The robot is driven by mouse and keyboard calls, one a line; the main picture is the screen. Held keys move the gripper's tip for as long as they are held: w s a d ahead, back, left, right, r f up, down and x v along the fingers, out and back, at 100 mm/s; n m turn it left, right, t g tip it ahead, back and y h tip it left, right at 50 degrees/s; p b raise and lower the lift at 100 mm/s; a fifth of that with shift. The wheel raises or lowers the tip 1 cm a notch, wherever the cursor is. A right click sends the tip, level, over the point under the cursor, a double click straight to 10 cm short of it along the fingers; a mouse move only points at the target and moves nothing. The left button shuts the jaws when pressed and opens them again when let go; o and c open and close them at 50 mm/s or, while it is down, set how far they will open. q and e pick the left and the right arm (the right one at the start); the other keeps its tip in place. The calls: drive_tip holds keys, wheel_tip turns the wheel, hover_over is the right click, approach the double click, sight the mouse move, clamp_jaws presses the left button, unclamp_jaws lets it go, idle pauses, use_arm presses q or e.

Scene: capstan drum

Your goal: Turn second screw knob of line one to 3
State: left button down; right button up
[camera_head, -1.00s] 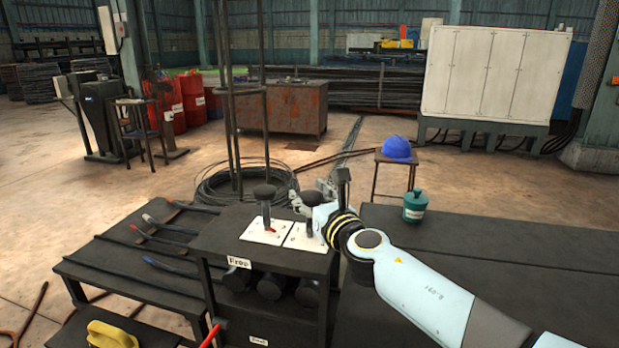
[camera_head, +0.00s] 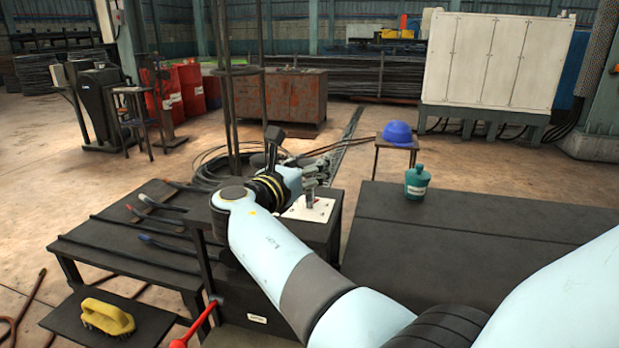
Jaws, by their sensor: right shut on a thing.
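My right arm reaches in from the lower right, and its wrist now lies over the left part of the dark stand (camera_head: 325,240). My right gripper (camera_head: 316,172) points right, shut above the right white plate (camera_head: 318,212). Below the fingers a grey stem (camera_head: 310,199) of the second screw knob rises from that plate. The fingers cover the knob's top, and they are shut on it. The first knob and its plate are hidden behind my wrist. Any marks on the right plate are too small to read. My left gripper is not in view.
A dark bench (camera_head: 460,235) with a teal container (camera_head: 416,182) is at the right. A low table (camera_head: 110,250) with several tools is at the left. A yellow brush (camera_head: 106,316) lies in front. A blue helmet (camera_head: 397,133) rests on a stool behind.

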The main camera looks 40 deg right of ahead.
drive_tip(key=m+g+h+b, duration=0.1)
drive_tip(key=m+g+b, duration=0.1)
drive_tip(key=g+b, duration=0.1)
drive_tip(key=m+g+b, duration=0.2)
drive_tip(key=g+b, duration=0.1)
drive_tip(key=shift+w+f+m+g+h, duration=0.1)
drive_tip(key=shift+f+m+g+h, duration=0.1)
drive_tip(key=shift+m+g+h, duration=0.15)
drive_tip(key=shift+r+m+g+b, duration=0.15)
drive_tip(key=shift+m+g+b, duration=0.5)
drive_tip(key=shift+g+b, duration=0.45)
drive_tip(key=o, duration=1.1)
drive_tip(key=shift+o, duration=0.2)
wheel_tip(320, 180, up, 10)
drive_tip(key=shift+r, duration=0.1)
